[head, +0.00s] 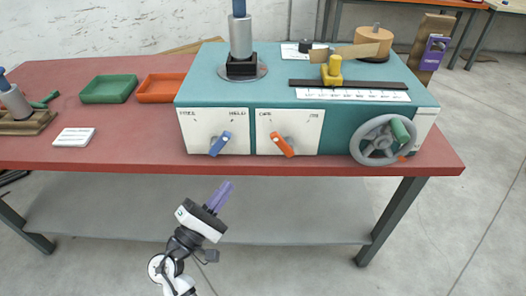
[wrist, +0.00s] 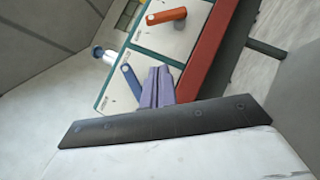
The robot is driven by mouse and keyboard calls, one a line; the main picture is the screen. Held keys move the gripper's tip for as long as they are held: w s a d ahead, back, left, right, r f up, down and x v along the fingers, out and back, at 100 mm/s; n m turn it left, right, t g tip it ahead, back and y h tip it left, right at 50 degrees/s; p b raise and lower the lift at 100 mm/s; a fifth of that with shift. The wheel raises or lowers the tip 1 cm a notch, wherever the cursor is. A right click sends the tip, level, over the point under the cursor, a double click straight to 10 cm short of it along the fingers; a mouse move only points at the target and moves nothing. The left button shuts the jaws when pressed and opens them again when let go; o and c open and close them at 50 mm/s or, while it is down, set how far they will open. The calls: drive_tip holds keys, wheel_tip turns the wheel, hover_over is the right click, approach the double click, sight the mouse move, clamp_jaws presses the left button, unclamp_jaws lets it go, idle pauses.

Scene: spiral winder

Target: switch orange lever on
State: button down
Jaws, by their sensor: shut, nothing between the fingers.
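The orange lever (head: 282,145) sits on the right white panel of the teal machine's front. In the head view it slants from upper left to lower right. It also shows in the wrist view (wrist: 166,16), near the top. The blue lever (head: 220,143) is on the left panel and slants the other way; in the wrist view (wrist: 131,82) it is beside my fingertips. My gripper (head: 224,188) has purple fingers, shut and empty. It is in front of and below the table edge, left of the orange lever and apart from it. The fingers also show in the wrist view (wrist: 158,84).
The teal machine (head: 205,90) stands on a red table (head: 130,160). A grey handwheel (head: 378,140) with a green knob sticks out at the front right. A green tray (head: 108,89) and an orange tray (head: 160,87) lie to the left. A grey lower shelf (head: 270,215) is bare.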

sight(282, 145)
drive_tip(key=s+d+r+p+x, duration=0.1)
drive_tip(key=p+x, duration=0.3)
drive_tip(key=x, duration=0.9)
drive_tip(key=shift+s+d+p, duration=0.35)
drive_tip(key=shift+s, duration=0.2)
